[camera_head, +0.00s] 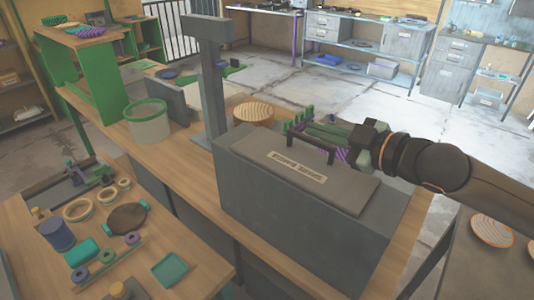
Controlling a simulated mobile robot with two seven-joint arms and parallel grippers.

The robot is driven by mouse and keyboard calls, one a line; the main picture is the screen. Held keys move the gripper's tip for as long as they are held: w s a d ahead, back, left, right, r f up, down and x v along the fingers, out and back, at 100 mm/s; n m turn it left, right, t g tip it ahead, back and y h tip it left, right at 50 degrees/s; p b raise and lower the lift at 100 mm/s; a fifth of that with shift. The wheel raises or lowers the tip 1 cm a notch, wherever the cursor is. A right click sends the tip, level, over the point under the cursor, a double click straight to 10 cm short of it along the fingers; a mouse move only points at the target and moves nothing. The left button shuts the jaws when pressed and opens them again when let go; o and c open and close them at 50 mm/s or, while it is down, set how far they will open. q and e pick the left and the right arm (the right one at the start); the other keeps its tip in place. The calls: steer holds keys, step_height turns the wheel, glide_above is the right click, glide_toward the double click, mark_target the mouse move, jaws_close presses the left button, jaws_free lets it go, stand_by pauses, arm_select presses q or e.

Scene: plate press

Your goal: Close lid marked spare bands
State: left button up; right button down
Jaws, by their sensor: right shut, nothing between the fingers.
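The lid (275,170) is a grey panel with a pale label (299,166) whose lettering appears upside down from here. It lies about flat on top of a large grey box (275,210), and I see no clear gap under it. A dark bar handle (310,146) stands on its far part. My right gripper (356,146) is shut and empty by the lid's far right edge, near the handle. I cannot tell whether it touches the lid. Its arm comes in from the right. My left gripper is not in view.
A grey post (209,85) rises at the box's back left. Behind the box are a round wooden piece (254,113) and a green rack (324,129) with something purple-striped. A pale bin with green rim (147,122) stands left. Rings and small parts crowd the near-left table.

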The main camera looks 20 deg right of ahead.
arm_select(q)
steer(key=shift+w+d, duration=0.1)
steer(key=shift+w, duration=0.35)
arm_select(e)
steer(key=shift+w+d+f, duration=0.25)
steer(key=shift+d+f, duration=0.2)
steer(key=shift+f, duration=0.15)
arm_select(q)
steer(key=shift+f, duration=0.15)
